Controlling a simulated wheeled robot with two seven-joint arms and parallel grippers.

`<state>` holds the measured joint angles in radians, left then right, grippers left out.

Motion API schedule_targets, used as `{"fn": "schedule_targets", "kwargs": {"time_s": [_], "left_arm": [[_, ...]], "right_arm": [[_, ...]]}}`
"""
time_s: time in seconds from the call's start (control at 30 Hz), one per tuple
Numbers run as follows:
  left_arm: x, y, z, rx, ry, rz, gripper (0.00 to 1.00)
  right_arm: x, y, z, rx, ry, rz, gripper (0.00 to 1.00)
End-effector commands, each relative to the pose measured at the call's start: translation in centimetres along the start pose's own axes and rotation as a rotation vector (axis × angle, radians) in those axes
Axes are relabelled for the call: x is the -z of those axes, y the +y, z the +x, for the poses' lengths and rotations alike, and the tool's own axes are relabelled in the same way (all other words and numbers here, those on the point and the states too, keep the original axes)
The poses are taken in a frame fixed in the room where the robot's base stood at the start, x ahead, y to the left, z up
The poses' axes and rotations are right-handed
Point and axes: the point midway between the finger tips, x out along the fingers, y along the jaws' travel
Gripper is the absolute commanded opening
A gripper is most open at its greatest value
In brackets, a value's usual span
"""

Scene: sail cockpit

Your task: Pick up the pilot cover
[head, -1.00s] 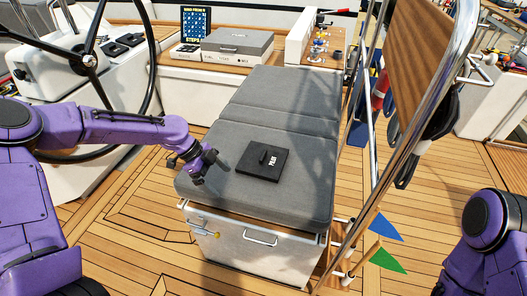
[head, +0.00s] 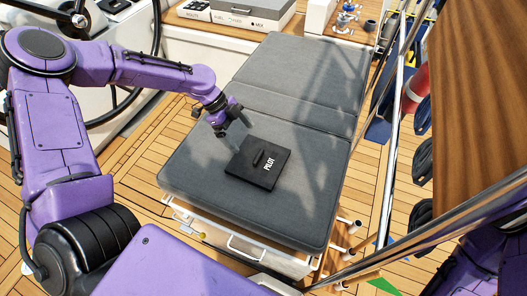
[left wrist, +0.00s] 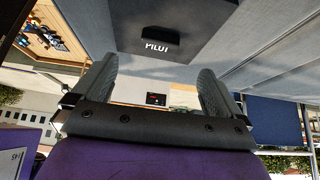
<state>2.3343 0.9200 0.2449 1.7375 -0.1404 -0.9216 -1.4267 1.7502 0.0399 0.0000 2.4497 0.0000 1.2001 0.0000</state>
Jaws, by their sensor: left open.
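The pilot cover (head: 254,171) is a flat black square with a raised handle and white "PILOT" lettering. It lies flat on the grey cushion (head: 290,205). My left gripper (head: 233,134) is open and empty, just beyond and left of the cover's upper left edge in the head view. In the left wrist view its two fingers (left wrist: 155,72) stand apart, and the cover (left wrist: 185,17) shows past them near the top edge, partly cut off. I cannot tell the gap to the cover exactly. My right arm shows at the lower right; its gripper is out of view.
A metal rail (head: 388,170) runs beside the cushion's right side, with a wooden panel (head: 478,100) at the right. The steering wheel (head: 130,100) is behind my left arm. A grey case (head: 250,12) stands at the back. The cushion around the cover is clear.

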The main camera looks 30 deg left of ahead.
Motion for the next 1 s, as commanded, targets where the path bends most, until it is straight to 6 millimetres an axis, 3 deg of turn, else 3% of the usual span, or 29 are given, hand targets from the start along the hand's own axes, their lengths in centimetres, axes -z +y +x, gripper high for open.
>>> {"fn": "schedule_targets", "kwargs": {"time_s": [0.1,0.53,0.83,0.87,1.0], "left_arm": [[-0.1,0.2,2.4,-0.006,-0.002,-0.002,1.00],[0.2,-0.3,8.7,-0.007,-0.002,0.001,1.00],[0.2,-0.5,9.9,-0.003,0.000,0.003,1.00],[0.2,-0.5,9.8,-0.003,0.000,0.003,0.97],[0.2,-0.5,9.8,-0.003,0.000,0.003,0.51]], "right_arm": [[0.0,0.0,-0.1,-0.001,-0.001,0.000,0.00],[0.5,0.1,-1.4,0.000,-0.001,0.000,0.00],[0.5,0.1,-1.4,0.000,-0.001,0.000,0.00],[0.5,0.1,-1.4,0.000,-0.001,0.000,0.00],[0.5,0.1,-1.4,0.000,-0.001,0.000,0.00]]}}
